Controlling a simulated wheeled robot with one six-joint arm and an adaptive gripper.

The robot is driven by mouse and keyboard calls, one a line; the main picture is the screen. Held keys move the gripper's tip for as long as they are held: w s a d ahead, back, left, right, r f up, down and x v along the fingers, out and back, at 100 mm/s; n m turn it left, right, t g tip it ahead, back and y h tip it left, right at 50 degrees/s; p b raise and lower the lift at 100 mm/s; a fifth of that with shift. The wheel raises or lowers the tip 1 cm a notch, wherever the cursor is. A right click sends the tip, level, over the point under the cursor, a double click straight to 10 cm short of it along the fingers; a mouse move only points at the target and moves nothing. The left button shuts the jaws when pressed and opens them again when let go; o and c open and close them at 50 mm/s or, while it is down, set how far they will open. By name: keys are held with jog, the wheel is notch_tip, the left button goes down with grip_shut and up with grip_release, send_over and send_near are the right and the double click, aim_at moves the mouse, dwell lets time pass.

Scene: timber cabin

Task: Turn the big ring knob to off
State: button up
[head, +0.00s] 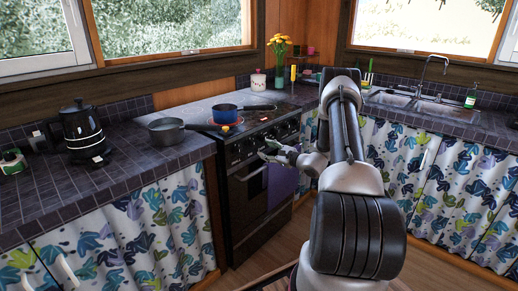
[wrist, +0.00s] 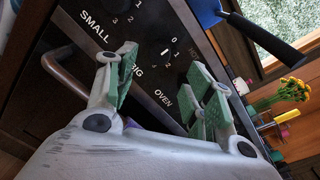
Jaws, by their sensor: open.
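The black stove (head: 245,150) stands left of my arm in the head view, with its control panel along the front top edge. A dark knob (wrist: 160,50) with a white mark sits above that label, close to the numbers 0 and 1. Its outline is hard to see against the black panel, and its exact setting cannot be told. My gripper (head: 276,151) is open and empty in front of the panel, its green-padded fingers (wrist: 163,68) on either side of the knob.
A blue pan (head: 224,113) sits on the hob, and a grey pan (head: 166,130) stands on the left counter. The oven handle (wrist: 65,75) runs close to my left finger. A purple towel (head: 283,183) hangs on the oven front. Yellow flowers (head: 279,45) stand behind.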

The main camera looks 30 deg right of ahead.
jog(key=shift+v, duration=2.35)
